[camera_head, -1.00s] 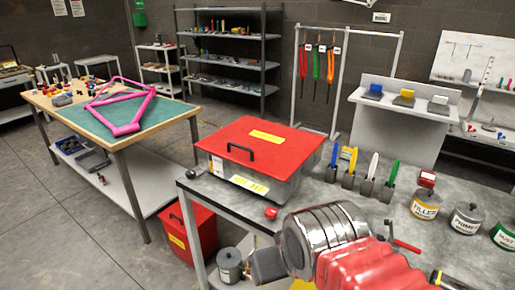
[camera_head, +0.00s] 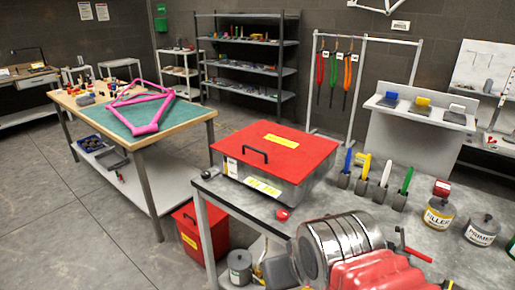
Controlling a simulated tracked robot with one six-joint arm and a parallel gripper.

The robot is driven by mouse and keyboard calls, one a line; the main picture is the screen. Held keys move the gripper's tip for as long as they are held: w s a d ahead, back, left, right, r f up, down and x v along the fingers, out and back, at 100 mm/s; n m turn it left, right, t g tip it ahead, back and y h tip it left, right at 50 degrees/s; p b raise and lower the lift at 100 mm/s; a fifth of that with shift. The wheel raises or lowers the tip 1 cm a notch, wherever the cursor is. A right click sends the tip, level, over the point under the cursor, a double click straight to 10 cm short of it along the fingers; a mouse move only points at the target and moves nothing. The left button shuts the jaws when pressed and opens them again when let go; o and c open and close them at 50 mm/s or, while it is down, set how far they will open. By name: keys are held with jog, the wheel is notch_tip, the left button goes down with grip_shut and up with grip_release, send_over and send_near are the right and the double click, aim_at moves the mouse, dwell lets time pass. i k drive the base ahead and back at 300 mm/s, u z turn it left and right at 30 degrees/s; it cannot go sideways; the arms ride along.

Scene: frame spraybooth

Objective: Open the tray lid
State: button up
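The tray is a grey metal box (camera_head: 293,193) with a flat red lid (camera_head: 300,148). It stands on the near corner of the grey workbench. The lid lies closed on the box. It has a black bar handle (camera_head: 253,149) along its left front side and a yellow label on top. My arm shows at the bottom, with a ribbed metal section and a red section, in front of and below the tray, apart from the lid. No gripper fingers can be made out.
Upright coloured tools (camera_head: 384,178) stand right of the tray. Cans of filler (camera_head: 437,214) and primer (camera_head: 482,230) are farther right. A red bin (camera_head: 200,231) stands below. A table with a pink frame (camera_head: 147,112) is at left.

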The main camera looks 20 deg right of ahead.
aim_at(289, 154)
jog(key=k, duration=1.25)
jog(key=u, duration=0.65)
jog(key=i, duration=0.9)
jog(key=u, duration=0.45)
jog(key=i, duration=1.3)
jog(key=z, duration=0.95)
jog(key=i, duration=0.3)
jog(key=z, duration=0.15)
